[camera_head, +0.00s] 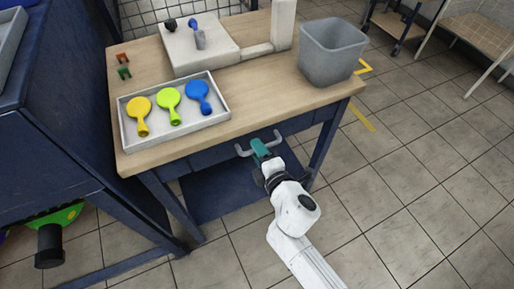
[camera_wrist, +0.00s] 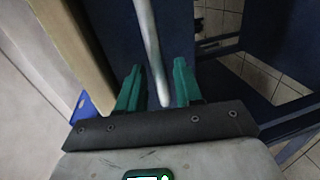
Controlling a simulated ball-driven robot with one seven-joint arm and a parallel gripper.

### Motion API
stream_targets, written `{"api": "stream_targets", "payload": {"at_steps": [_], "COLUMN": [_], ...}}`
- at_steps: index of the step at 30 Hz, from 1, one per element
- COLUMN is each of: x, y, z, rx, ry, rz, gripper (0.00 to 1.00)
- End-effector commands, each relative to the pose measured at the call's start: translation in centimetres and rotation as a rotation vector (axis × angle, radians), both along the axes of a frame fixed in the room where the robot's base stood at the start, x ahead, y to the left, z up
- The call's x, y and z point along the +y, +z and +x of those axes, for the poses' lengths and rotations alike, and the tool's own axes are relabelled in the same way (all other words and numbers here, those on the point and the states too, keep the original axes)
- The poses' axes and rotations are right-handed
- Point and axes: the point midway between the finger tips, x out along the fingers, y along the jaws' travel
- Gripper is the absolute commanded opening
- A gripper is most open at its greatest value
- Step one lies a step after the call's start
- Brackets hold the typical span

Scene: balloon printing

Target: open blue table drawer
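The blue table drawer (camera_head: 215,156) is set under the wooden top of the table and looks shut. Its grey bar handle (camera_head: 241,151) sticks out from the front. My gripper (camera_head: 261,149) is at the handle, with its green fingers covering the middle of the bar in the head view. In the wrist view, the handle bar (camera_wrist: 150,45) runs between the two green fingers of my gripper (camera_wrist: 157,85). The gripper is open and does not hold the bar.
The wooden table (camera_head: 150,163) carries a white tray (camera_head: 213,122) with yellow, green and blue balloon-shaped pieces. A grey bin (camera_head: 333,52) stands at its right end. A dark blue cabinet (camera_head: 60,130) stands close on the left. The tiled floor (camera_head: 420,170) at right is clear.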

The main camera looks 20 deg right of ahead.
Motion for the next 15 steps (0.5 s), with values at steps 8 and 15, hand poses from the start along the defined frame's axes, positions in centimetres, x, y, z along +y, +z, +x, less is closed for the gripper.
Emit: {"api": "stream_targets", "payload": {"at_steps": [8, 15], "x": [-0.04, -0.03], "y": [-0.26, -0.25], "z": [1.22, 1.20], "rx": [0.000, 0.000], "ry": [-0.001, 0.000], "rz": [0.001, 0.001], "gripper": [0.35, 0.30]}}
